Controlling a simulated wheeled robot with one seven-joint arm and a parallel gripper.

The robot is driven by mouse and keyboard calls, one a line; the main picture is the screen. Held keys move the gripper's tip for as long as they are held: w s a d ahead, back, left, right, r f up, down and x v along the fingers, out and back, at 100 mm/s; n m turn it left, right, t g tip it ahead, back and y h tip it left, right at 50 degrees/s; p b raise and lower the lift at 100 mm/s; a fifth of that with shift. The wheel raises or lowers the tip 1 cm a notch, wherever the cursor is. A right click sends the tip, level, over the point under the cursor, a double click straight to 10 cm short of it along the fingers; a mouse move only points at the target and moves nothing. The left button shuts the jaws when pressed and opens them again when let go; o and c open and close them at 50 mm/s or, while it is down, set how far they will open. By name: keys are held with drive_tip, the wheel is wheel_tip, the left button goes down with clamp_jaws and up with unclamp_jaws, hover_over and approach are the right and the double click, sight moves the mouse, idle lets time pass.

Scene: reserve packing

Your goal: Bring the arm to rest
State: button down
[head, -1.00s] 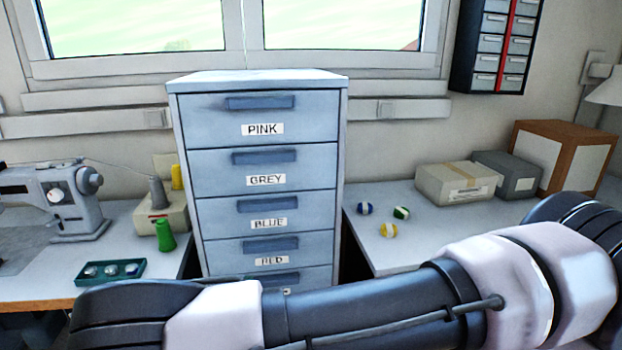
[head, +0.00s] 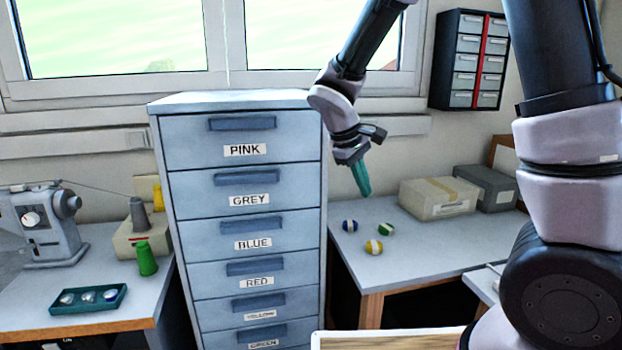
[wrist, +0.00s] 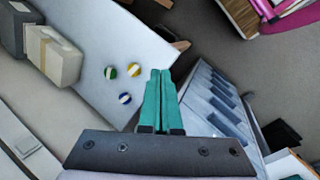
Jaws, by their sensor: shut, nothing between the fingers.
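My gripper (head: 362,180) hangs in the air, its green fingers pointing down, just right of the drawer cabinet and above the right-hand table. In the wrist view the two green fingers (wrist: 160,95) lie together, shut with nothing between them. My arm rises from the right side of the head view and bends over at the top towards the gripper. The blue-grey drawer cabinet (head: 238,185) stands upright with drawers labelled pink, grey, blue, red and others below; all look shut. It also shows at the right of the wrist view (wrist: 215,110).
Several small striped balls (head: 374,247) lie on the right table (head: 430,245), with a cardboard box (head: 438,198) and a grey box (head: 487,188) behind. A small wall cabinet (head: 468,60) hangs above. On the left stand a sewing machine (head: 40,225) and a green tray (head: 88,299).

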drive_tip(key=s+d+r+m+t+y, duration=0.2)
drive_tip(key=s+d+r+m, duration=0.4)
drive_tip(key=r, duration=0.3)
drive_tip(key=s+d+r+m+t+y, duration=0.3)
drive_tip(key=s+d+r+m, duration=0.3)
drive_tip(key=s+r, duration=0.2)
drive_tip(key=shift+s+r+y, duration=0.25)
drive_tip(key=shift+r+y, duration=0.35)
drive_tip(key=shift+r, duration=0.2)
drive_tip(key=shift+d, duration=0.15)
